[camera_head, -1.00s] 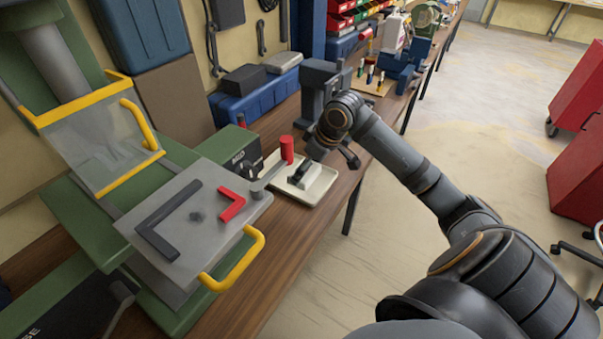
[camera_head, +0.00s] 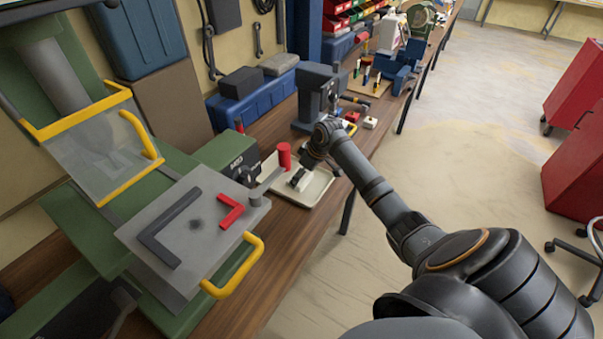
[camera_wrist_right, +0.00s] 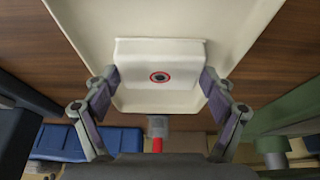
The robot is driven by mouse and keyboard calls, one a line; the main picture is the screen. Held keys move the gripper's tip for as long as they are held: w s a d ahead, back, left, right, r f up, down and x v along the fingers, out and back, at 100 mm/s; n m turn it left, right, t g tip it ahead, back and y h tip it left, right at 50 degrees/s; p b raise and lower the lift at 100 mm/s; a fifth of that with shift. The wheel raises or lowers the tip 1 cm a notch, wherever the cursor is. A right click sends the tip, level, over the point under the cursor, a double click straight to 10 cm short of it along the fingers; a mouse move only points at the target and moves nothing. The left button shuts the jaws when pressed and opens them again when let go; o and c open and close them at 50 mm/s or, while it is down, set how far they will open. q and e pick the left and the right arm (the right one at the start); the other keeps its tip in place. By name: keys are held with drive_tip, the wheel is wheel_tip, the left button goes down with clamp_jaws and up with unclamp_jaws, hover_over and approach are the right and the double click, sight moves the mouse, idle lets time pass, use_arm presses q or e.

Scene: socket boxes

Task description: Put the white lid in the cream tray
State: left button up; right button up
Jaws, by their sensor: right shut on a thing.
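The white lid (camera_wrist_right: 160,53), a white block-like piece with a red-ringed dark mark, is between the fingers of my right gripper (camera_wrist_right: 160,88) in the right wrist view. The gripper is shut on it. The cream tray (camera_wrist_right: 85,20) lies behind the lid there; I cannot tell whether the lid touches its floor. In the head view my right gripper (camera_head: 316,163) is at the far side of the cream tray (camera_head: 318,195). A small dark and white shape (camera_head: 299,179) shows at the tray; its details are unclear. My left gripper is out of view.
A grey plate with a black and a red angle piece (camera_head: 232,211) and a yellow handle (camera_head: 237,268) stands left of the tray. Small red and white blocks (camera_head: 370,122) lie beyond the arm.

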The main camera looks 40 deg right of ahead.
drive_tip(key=shift+f, duration=0.1)
drive_tip(key=o, duration=1)
drive_tip(key=v, duration=1.2)
